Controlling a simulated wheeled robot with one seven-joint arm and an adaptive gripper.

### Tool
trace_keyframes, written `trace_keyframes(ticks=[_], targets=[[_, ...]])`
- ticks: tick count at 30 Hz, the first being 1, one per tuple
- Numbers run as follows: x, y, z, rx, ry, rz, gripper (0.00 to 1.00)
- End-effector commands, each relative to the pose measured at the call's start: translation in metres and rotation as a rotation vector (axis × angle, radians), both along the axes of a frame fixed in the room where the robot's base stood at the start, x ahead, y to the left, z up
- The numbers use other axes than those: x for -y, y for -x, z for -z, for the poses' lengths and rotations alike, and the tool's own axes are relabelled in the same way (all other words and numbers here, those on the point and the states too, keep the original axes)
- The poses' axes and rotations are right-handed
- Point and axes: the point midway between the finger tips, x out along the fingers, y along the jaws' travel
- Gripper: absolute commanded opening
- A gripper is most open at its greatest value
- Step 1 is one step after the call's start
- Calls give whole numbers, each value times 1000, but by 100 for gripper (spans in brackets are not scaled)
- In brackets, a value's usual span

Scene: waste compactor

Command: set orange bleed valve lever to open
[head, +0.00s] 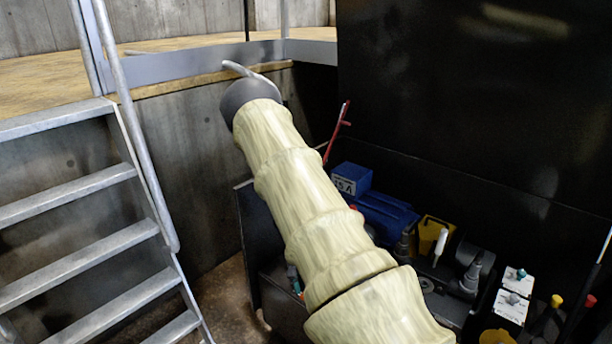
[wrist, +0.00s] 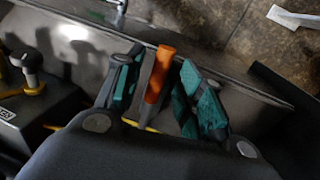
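The orange bleed valve lever (wrist: 161,72) shows in the wrist view, its handle standing between the two teal-padded fingers of my gripper (wrist: 160,60). The fingers are apart, one on each side of the lever, with a narrow gap on the left and a wider one on the right. I see no firm contact. The lever's lower end is hidden by the gripper body. In the head view my pale-sleeved arm covers most of this spot; only a bit of teal finger (head: 293,279) shows at its left edge.
In the head view, a blue motor (head: 385,215), a yellow part (head: 432,232) and white-topped switch boxes (head: 512,303) crowd the machine right of my arm. A red lever (head: 338,130) stands behind. Metal stairs (head: 75,245) are at left. In the wrist view, a yellow-collared knob (wrist: 32,75) is at left.

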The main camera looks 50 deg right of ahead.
Motion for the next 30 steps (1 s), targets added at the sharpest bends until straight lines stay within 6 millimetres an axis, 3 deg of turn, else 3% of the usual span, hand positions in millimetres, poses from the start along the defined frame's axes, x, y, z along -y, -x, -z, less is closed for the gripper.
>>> trace_keyframes(ticks=[18,30], targets=[[2,-20,-96,2,2,0,38],[2,-23,-113,0,0,1,38]])
